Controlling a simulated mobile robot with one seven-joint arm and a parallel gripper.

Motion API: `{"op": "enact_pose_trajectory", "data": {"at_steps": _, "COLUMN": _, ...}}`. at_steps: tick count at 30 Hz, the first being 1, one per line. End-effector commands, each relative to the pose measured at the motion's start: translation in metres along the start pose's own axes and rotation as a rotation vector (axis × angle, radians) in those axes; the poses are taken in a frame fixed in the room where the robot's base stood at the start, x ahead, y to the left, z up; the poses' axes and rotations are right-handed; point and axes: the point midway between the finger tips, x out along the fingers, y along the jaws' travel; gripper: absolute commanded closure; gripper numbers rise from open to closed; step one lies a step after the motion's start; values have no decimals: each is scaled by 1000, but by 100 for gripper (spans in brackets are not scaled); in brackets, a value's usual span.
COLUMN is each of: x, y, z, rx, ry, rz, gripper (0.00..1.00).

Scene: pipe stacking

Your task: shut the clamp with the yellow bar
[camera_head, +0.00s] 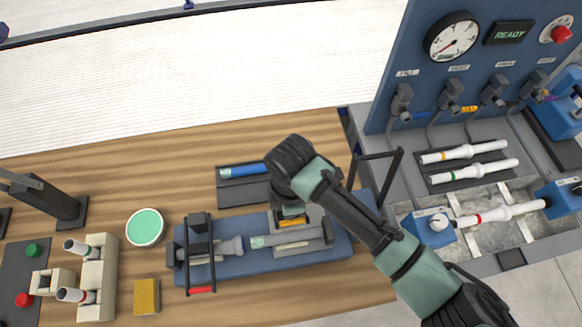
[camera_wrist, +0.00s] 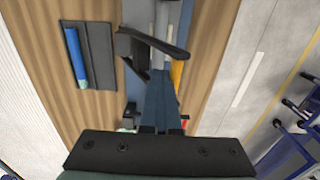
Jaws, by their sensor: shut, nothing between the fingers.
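The long blue fixture (camera_head: 222,268) on the wooden bench carries a grey pipe (camera_head: 230,246) with a pale green band. The clamp with the yellow bar (camera_head: 294,246) is on its right half, partly hidden by my wrist. In the wrist view the yellow bar (camera_wrist: 177,72) shows near a dark clamp arm (camera_wrist: 155,42) that reaches across the pipe. How far the arm is tilted is unclear. My gripper (camera_wrist: 162,80) is shut and empty, over the fixture close to the clamp; contact cannot be told. Its fingertips are hidden in the head view.
Another clamp with a red bar (camera_head: 200,289) lies across the pipe's left end. A blue pipe (camera_head: 244,170) lies in a dark tray behind. A black frame (camera_head: 378,156) stands at right. A green-topped round dish (camera_head: 146,227) and yellow block (camera_head: 146,296) are at left.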

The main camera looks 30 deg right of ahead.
Motion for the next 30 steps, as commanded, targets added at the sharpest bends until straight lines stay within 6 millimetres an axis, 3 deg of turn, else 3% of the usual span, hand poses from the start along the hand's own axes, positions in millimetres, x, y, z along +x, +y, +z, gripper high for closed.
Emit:
{"op": "enact_pose_trajectory", "data": {"at_steps": 11, "x": 1, "y": -2, "z": 0, "rx": 0, "ry": 0, "rz": -2, "gripper": 100}}
{"op": "enact_pose_trajectory", "data": {"at_steps": 21, "x": 10, "y": -21, "z": 0, "rx": 0, "ry": 1, "rz": -3, "gripper": 100}}
{"op": "enact_pose_trajectory", "data": {"at_steps": 30, "x": 12, "y": -24, "z": 0, "rx": -1, "ry": 1, "rz": -3, "gripper": 100}}
